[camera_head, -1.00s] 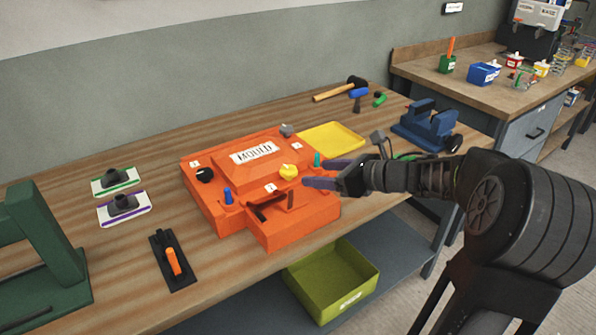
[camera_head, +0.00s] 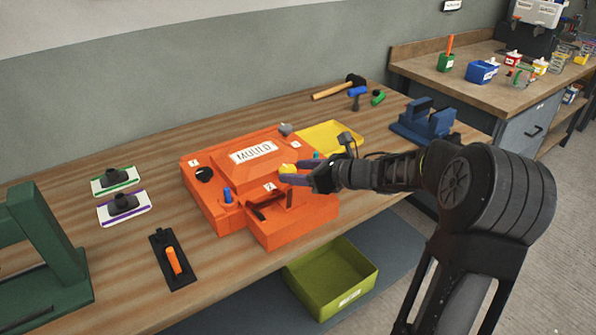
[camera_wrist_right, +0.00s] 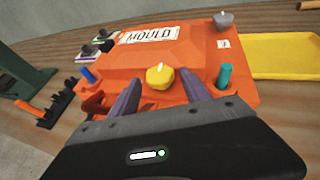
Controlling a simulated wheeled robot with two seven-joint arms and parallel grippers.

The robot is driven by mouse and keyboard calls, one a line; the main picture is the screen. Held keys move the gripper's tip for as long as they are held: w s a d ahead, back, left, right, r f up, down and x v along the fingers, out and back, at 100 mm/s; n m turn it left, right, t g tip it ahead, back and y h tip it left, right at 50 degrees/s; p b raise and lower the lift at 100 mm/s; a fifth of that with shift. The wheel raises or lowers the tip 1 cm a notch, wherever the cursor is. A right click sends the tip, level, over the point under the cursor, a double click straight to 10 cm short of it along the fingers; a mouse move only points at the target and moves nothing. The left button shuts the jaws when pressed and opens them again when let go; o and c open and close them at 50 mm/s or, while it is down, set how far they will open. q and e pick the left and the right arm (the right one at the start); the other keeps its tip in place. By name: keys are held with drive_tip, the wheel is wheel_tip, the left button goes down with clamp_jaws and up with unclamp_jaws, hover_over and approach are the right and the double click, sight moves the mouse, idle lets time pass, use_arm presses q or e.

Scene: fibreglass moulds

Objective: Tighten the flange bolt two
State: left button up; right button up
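The orange mould (camera_head: 215,200) sits on the wooden bench with a "MOULD" label on its raised top. Coloured knobs sit on its flange: black (camera_head: 204,174), yellow (camera_head: 289,169) and grey (camera_head: 286,129). A small white tag (camera_head: 270,186) is beside the yellow knob; its number is too small to read surely. My right gripper (camera_head: 286,174) is open at the yellow knob. In the right wrist view its fingers (camera_wrist_right: 156,88) point at the yellow knob (camera_wrist_right: 160,76), one towards each side, with no clear grip. The left gripper is out of view.
A blue peg (camera_head: 227,195) and a teal peg (camera_wrist_right: 224,76) stand on the mould near the fingers. A yellow tray (camera_head: 335,136) and blue vise (camera_head: 425,122) lie to the right. A green bin (camera_head: 330,285) sits below.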

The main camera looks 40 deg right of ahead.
clamp_jaws()
idle(0.3)
drive_tip(key=shift+a+f+b, duration=0.1)
drive_tip(key=shift+f+b, duration=0.05)
drive_tip(key=shift+b, duration=0.55)
drive_tip(key=m+h+b, duration=0.2)
drive_tip(key=b, duration=0.2)
drive_tip(key=a+m+h+b, duration=0.1)
drive_tip(key=m+h+b, duration=0.1)
drive_tip(key=b, duration=0.3)
drive_tip(key=shift+a+f+t+h, duration=0.15)
drive_tip(key=shift+t+h, duration=0.15)
drive_tip(key=shift+h, duration=0.3)
drive_tip(key=m+h+b, duration=0.1)
drive_tip(key=b, duration=0.1)
drive_tip(key=shift+m+h+b, duration=0.3)
drive_tip(key=shift+m, duration=0.1)
drive_tip(key=shift+a+b, duration=0.3)
drive_tip(key=shift+b, duration=0.05)
drive_tip(key=shift+r+m+g+h+b, duration=0.3)
drive_tip(key=shift+m+g+h+b, duration=0.2)
drive_tip(key=shift+m+h+b, duration=0.65)
